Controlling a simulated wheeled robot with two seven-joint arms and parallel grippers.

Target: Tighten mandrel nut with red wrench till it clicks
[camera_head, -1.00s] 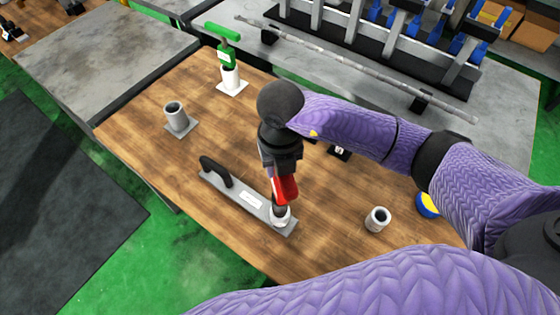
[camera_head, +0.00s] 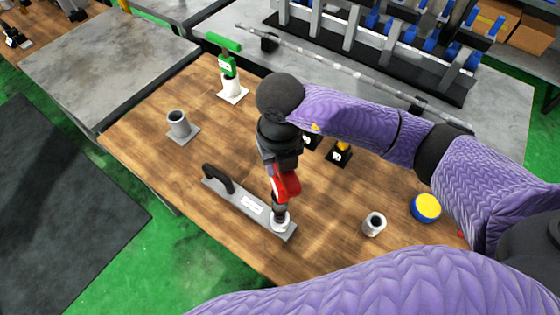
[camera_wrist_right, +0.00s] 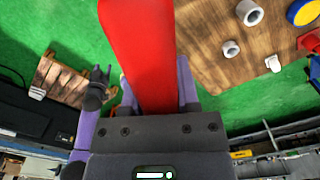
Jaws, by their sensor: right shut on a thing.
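My right gripper (camera_head: 283,163) is shut on the red wrench (camera_head: 285,184) and points down at the bench. The wrench also fills the upper middle of the right wrist view (camera_wrist_right: 142,50). Below it, a dark post runs down to a pale ring (camera_head: 280,225) at the right end of a grey plate (camera_head: 242,203) with a black handle. The wrench's working end overlaps the post in the head view; I cannot tell how it seats on the nut. A small dark pronged shape in the right wrist view looks like my left gripper (camera_wrist_right: 99,74).
The wooden bench (camera_head: 330,200) also holds a grey cup on a square base (camera_head: 179,125), a green-handled tool in a white stand (camera_head: 229,68), a small grey ring (camera_head: 374,224), a blue-and-yellow disc (camera_head: 426,208) and small black blocks. A long bar (camera_head: 345,70) lies behind.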

